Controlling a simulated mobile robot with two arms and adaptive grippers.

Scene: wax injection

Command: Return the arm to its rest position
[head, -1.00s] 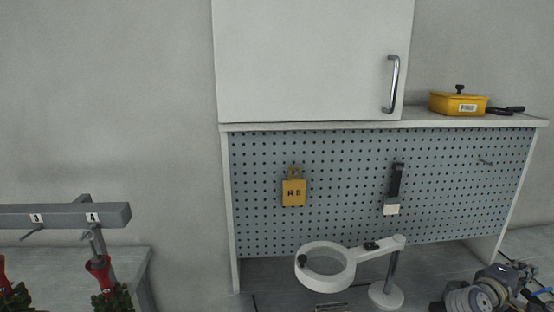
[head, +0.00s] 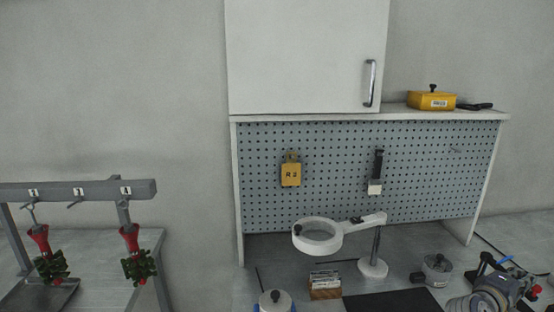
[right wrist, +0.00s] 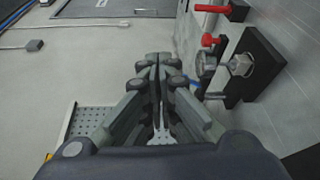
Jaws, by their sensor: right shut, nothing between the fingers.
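My right gripper (right wrist: 157,68) fills the middle of the right wrist view. Its two grey fingers are closed together at the tips, with nothing between them. It points over a pale grey floor or surface, with a wall-side fitting to its right. I cannot see any object touching the fingertips. In the head view, a grey rounded assembly at the lower right corner is cut off, and I cannot tell my arm apart from equipment there. My left gripper is not in view.
In the head view, a magnifier lamp (head: 318,236) stands before a pegboard (head: 335,150) under a white cabinet (head: 305,55). A grey rack (head: 85,190) holds red-and-green pieces at left. In the right wrist view, a red-handled valve fitting (right wrist: 238,62) is close beside the gripper.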

